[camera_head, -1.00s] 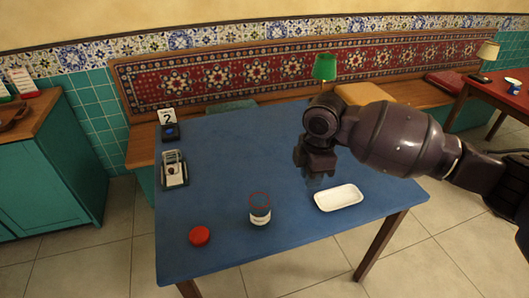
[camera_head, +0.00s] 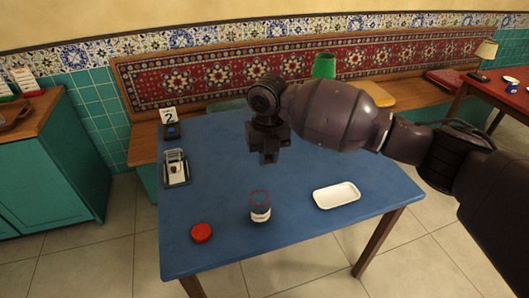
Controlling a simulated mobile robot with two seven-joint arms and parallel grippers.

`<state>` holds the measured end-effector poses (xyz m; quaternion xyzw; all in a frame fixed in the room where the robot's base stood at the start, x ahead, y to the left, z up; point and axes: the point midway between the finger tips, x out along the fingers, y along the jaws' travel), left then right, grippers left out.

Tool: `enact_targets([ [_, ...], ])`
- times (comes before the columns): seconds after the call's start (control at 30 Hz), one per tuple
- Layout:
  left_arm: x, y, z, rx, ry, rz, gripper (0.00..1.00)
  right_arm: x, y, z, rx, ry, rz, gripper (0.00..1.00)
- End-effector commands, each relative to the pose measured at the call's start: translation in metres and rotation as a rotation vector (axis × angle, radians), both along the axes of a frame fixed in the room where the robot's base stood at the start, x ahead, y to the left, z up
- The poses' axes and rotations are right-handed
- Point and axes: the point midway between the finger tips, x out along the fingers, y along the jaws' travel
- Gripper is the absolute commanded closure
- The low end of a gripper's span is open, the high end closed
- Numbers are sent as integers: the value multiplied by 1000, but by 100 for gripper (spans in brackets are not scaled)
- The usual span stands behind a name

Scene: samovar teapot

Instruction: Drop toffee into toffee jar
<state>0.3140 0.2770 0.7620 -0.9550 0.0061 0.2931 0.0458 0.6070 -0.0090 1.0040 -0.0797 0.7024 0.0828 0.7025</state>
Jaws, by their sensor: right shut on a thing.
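The toffee jar (camera_head: 260,207) is a clear jar with a pale label and a reddish rim, upright near the front middle of the blue table. A red lid (camera_head: 202,233) lies flat on the table to its left. My right gripper (camera_head: 267,160) points down above the table, behind and above the jar in the picture. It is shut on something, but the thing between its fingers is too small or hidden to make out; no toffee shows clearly. My left gripper is not in view.
A white tray (camera_head: 336,196) lies right of the jar and looks empty. A small holder (camera_head: 176,168) and a number 2 sign (camera_head: 169,116) stand at the table's left. A green lamp (camera_head: 324,66) shows behind my arm.

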Motion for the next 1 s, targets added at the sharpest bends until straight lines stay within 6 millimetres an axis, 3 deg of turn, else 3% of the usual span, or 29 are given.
enact_targets([
  [0.37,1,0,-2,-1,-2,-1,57,2,7,-5,-5,1,122,100],
  [0.73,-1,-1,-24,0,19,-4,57,2,7,-42,-4,5,120,100],
  [1.0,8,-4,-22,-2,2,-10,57,2,7,-59,-5,1,119,100],
])
